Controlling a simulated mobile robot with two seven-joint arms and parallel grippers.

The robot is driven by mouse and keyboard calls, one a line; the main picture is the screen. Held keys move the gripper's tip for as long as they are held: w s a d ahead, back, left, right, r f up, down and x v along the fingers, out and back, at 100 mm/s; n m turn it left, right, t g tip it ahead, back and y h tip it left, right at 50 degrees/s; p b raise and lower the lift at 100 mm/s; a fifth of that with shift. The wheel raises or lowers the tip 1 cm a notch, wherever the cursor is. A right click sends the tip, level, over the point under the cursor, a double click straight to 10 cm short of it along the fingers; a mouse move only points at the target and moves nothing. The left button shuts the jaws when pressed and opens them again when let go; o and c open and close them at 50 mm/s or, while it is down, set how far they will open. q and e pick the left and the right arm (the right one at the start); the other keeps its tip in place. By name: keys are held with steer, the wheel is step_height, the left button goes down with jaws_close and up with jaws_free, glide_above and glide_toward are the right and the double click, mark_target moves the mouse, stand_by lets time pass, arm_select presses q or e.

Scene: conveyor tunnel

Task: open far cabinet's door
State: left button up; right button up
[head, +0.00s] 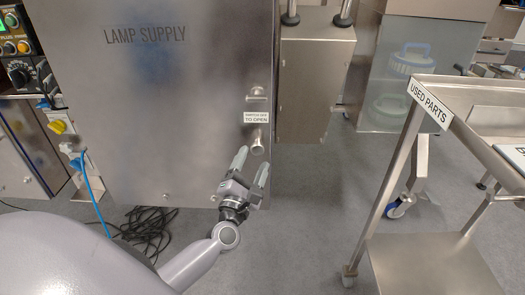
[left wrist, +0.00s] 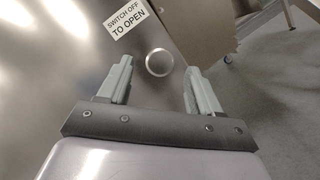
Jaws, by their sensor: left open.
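The lamp supply cabinet (head: 190,80) is a grey metal box with a shut front door. A small round metal knob (head: 257,146) sits near the door's right edge, below a "switch off to open" label (head: 257,117). My left gripper (head: 252,164) is open and empty, just below and in front of the knob. In the left wrist view the knob (left wrist: 159,62) shows beyond and between the two open fingers (left wrist: 155,88); whether a finger touches it I cannot tell. My right gripper is not in view.
A metal cart (head: 425,205) marked "used parts" stands at the right. Black cables (head: 150,228) lie coiled on the floor below the cabinet, and a blue cable (head: 95,195) hangs at the left. Grey floor between cabinet and cart is clear.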

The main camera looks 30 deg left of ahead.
mark_target(258, 151)
arm_select(q)
steer(key=shift+b+x, duration=0.3)
steer(key=shift+x, duration=2.15)
steer(key=shift+c, duration=0.3)
jaws_close()
